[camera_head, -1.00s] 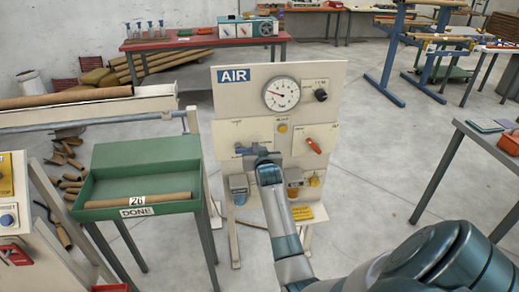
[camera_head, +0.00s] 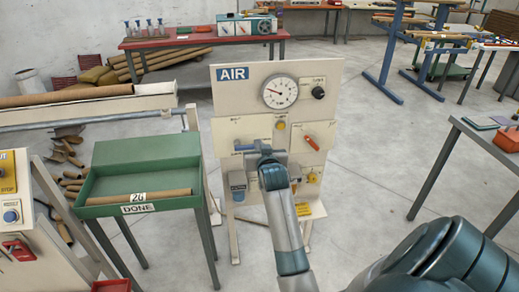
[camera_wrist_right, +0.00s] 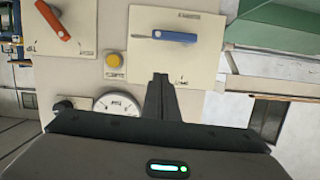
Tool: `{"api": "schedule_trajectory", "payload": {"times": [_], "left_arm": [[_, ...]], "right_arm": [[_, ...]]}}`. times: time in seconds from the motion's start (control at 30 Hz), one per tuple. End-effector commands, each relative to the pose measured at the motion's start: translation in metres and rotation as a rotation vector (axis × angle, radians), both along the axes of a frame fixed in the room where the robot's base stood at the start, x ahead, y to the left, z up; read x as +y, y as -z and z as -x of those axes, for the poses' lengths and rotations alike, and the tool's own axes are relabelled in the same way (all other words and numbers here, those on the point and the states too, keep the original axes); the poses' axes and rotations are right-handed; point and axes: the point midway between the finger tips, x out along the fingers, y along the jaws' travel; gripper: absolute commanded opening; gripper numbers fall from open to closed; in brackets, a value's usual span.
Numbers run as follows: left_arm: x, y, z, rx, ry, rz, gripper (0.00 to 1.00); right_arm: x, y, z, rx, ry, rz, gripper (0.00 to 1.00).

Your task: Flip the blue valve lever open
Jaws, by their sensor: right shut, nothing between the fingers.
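The blue valve lever (camera_wrist_right: 175,36) lies horizontal on a cream plate of the AIR panel in the right wrist view, which shows the panel upside down. In the head view its end (camera_head: 243,148) shows just left of my right gripper (camera_head: 262,148), which hides part of it. My right gripper is shut and empty. Its dark fingertips (camera_wrist_right: 160,80) show in the wrist view below the lever, with a gap in the picture; I cannot tell the depth between them. My left gripper is not in view.
A red lever (camera_head: 312,142) and yellow button (camera_head: 281,125) sit right of the blue lever. The gauge (camera_head: 280,92) and black knob (camera_head: 318,92) are above. A green DONE tray (camera_head: 145,150) with a cardboard tube stands left of the panel.

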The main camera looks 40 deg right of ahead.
Motion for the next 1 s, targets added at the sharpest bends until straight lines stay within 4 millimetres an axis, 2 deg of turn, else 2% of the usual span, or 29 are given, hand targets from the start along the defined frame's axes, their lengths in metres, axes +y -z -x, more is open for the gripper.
{"api": "schedule_trajectory", "payload": {"times": [0.23, 0.83, 1.0], "left_arm": [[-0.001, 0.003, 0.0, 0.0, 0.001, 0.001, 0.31], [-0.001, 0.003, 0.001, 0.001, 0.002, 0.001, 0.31], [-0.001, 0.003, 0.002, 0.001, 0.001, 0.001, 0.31]], "right_arm": [[0.007, -0.004, 0.012, -0.001, 0.0, 0.001, 0.0], [0.008, -0.004, 0.013, 0.0, 0.0, 0.0, 0.0], [0.012, 0.009, 0.01, 0.019, -0.011, -0.002, 0.0]]}}
